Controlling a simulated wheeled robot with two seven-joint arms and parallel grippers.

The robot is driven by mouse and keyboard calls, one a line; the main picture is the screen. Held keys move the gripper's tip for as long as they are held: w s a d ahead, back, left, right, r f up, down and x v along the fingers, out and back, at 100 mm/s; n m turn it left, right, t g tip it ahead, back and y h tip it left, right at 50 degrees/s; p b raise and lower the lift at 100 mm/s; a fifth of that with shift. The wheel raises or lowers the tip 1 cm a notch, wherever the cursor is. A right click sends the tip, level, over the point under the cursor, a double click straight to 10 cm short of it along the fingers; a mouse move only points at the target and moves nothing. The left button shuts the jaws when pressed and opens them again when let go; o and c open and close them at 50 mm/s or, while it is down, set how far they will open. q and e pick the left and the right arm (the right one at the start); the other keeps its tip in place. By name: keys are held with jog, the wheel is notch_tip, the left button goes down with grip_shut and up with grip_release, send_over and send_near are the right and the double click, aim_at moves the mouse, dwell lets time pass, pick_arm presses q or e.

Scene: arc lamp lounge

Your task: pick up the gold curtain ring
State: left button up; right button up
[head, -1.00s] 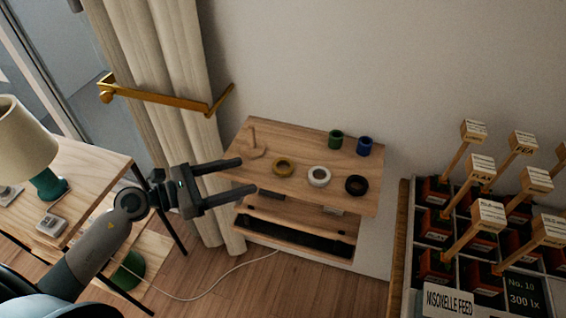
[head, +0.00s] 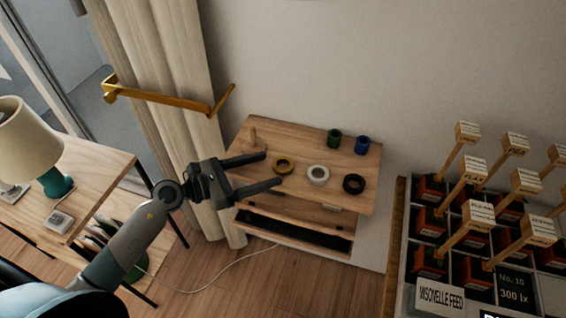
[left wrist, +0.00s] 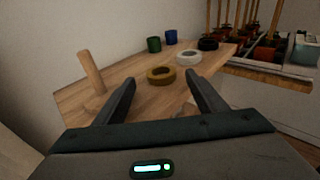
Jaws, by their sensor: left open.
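The gold curtain ring (head: 283,166) lies flat on the wooden wall shelf (head: 300,140). It also shows in the left wrist view (left wrist: 161,75), ahead of my fingertips and roughly centred between them. My left gripper (head: 272,169) is open and empty. In the head view its fingers reach over the left part of the shelf, close to the ring, with no visible contact. A white ring (head: 318,175) and a black ring (head: 354,184) lie in a row to the right of the gold one. My right gripper is not in view.
A wooden peg (left wrist: 91,72) stands at the shelf's left. A green cup (head: 334,138) and a blue cup (head: 362,145) stand at the back. A brass curtain rod (head: 160,97) juts out at upper left. A planter of labelled stakes (head: 470,240) fills the right.

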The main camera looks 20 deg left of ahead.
aim_at(276, 167)
pick_arm(q)
jog(key=p+x, duration=0.1)
jog(key=x, duration=0.2)
jog(key=shift+d+r, duration=0.1)
jog(key=shift+r, duration=0.05)
jog(key=shift+w+d, duration=0.1)
jog(key=shift+w, duration=0.05)
jog(key=shift+f, duration=0.2)
jog(key=c, duration=1.2)
